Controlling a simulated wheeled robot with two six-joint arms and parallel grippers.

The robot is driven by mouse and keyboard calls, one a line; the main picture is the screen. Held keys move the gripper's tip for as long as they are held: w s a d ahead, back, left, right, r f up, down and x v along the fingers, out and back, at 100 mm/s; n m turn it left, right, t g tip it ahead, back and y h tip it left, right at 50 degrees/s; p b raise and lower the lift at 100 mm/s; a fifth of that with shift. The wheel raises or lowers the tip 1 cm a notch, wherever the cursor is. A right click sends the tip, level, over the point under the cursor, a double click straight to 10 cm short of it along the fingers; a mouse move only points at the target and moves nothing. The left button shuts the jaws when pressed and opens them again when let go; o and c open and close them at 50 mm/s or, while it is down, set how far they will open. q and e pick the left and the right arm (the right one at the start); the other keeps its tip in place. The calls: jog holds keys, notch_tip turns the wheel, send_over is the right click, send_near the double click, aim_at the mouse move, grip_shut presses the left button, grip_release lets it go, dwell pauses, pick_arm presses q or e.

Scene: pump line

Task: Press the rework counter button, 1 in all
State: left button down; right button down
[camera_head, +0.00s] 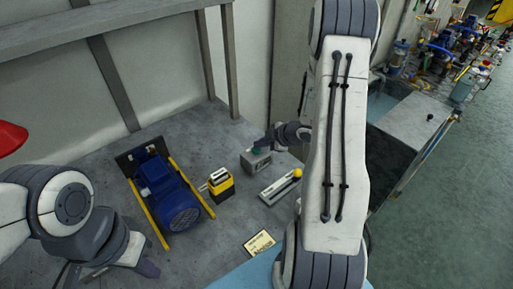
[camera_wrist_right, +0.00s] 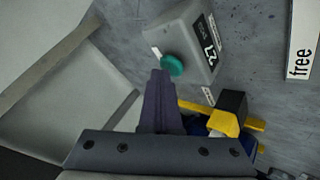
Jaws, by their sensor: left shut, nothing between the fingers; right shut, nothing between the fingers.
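The counter is a small grey box (camera_head: 257,163) on the grey bench, with a round teal button; it shows larger in the right wrist view (camera_wrist_right: 192,38). The teal button (camera_wrist_right: 172,67) sits on the box face, beside a dark display with light digits. My right gripper (camera_head: 266,145) is shut and empty, its fingertips (camera_wrist_right: 160,76) right at the button. I cannot tell whether they touch it or press it in. My left gripper (camera_head: 150,268) is shut and empty, low over the bench's front left, away from the counter.
A blue motor (camera_head: 170,195) on a yellow-edged stand lies left of a yellow and black device (camera_head: 221,184). A yellow label card (camera_head: 259,243) lies in front. A shelf (camera_head: 100,25) overhangs behind.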

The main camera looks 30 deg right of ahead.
aim_at(260, 150)
jog(key=shift+r, duration=0.1)
jog(key=shift+r+p, duration=0.95)
jog(key=shift+p, duration=0.1)
notch_tip(260, 150, up, 5)
jog(key=p, duration=0.4)
jog(key=shift+p, duration=0.4)
